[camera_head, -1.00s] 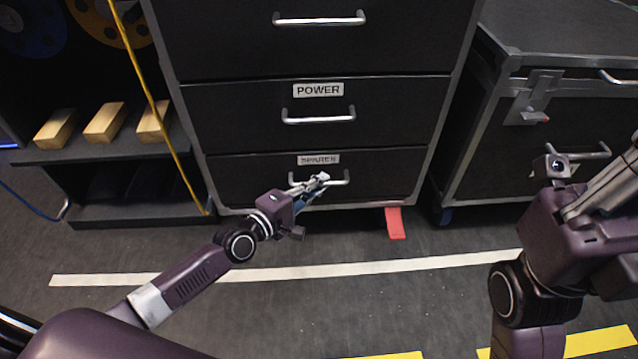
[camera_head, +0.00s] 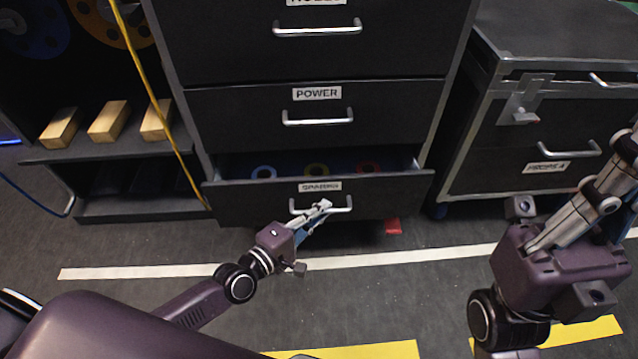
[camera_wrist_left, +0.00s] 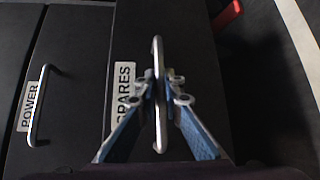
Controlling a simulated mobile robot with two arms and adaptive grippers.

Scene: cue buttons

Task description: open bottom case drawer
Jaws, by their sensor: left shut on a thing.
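The bottom case drawer (camera_head: 390,194), labelled SPARES, is pulled part way out of the black case in the head view. Blue, yellow and red rings show inside it. My left gripper (camera_head: 322,206) is shut on the drawer's silver handle (camera_head: 342,209). In the left wrist view the fingers of my left gripper (camera_wrist_left: 160,88) close around the middle of the handle (camera_wrist_left: 158,135), beside the SPARES label.
The POWER drawer (camera_head: 390,118) above is shut. A second case (camera_head: 530,150) stands at the right. A shelf with wooden blocks (camera_head: 108,122) and a hanging yellow cable (camera_head: 160,110) are at the left. A red piece (camera_head: 393,227) lies on the floor under the drawer. Floor in front is clear.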

